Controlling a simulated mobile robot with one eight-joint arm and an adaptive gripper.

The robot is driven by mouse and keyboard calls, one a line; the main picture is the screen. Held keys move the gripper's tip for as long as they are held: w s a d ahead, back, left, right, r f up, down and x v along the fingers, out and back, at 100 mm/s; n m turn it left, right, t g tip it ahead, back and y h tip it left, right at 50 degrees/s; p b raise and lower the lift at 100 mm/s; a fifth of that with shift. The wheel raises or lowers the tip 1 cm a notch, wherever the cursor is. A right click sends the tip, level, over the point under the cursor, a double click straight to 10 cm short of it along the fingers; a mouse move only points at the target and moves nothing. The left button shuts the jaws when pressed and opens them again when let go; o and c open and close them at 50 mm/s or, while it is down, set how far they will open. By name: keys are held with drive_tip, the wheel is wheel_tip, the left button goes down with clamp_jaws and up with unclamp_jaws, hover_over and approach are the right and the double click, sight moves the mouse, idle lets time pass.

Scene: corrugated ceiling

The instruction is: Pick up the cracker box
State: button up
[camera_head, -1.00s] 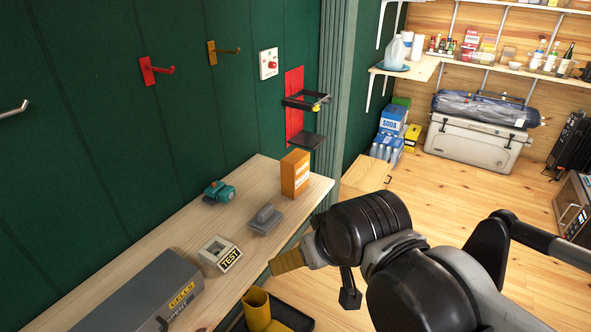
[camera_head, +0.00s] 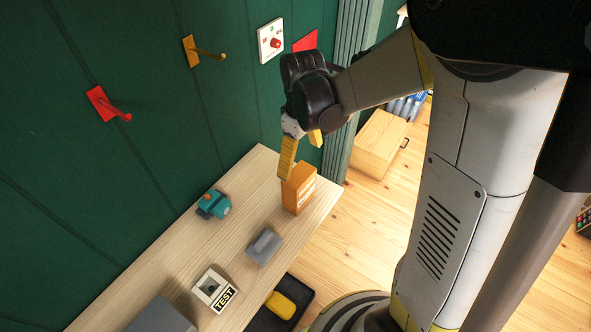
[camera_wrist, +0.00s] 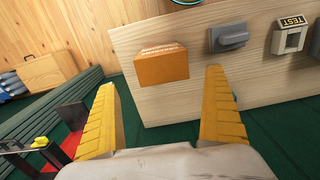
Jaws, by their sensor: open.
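The orange cracker box (camera_head: 300,190) stands upright at the far right end of the wooden worktop (camera_head: 240,190). My gripper (camera_head: 301,150) is open and empty, with yellow fingers, just above and behind the box in the head view. One finger overlaps the box's top left corner there; I cannot tell whether it touches. In the wrist view the box (camera_wrist: 162,65) lies ahead, between the lines of the two open fingers (camera_wrist: 160,95), seen mostly from above.
A teal tool (camera_head: 215,204), a grey block-like item (camera_head: 264,246) and a TEST device (camera_head: 214,291) stand on the worktop. A black tray with a yellow object (camera_head: 281,304) is below its front edge. Red (camera_head: 108,103) and yellow (camera_head: 203,52) hooks stick out from the green wall.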

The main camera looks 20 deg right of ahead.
sight(299, 175)
drive_tip(key=f+b, duration=0.2)
drive_tip(key=f, duration=0.6)
drive_tip(key=shift+a+f, duration=0.2)
drive_tip(key=c, duration=1.3)
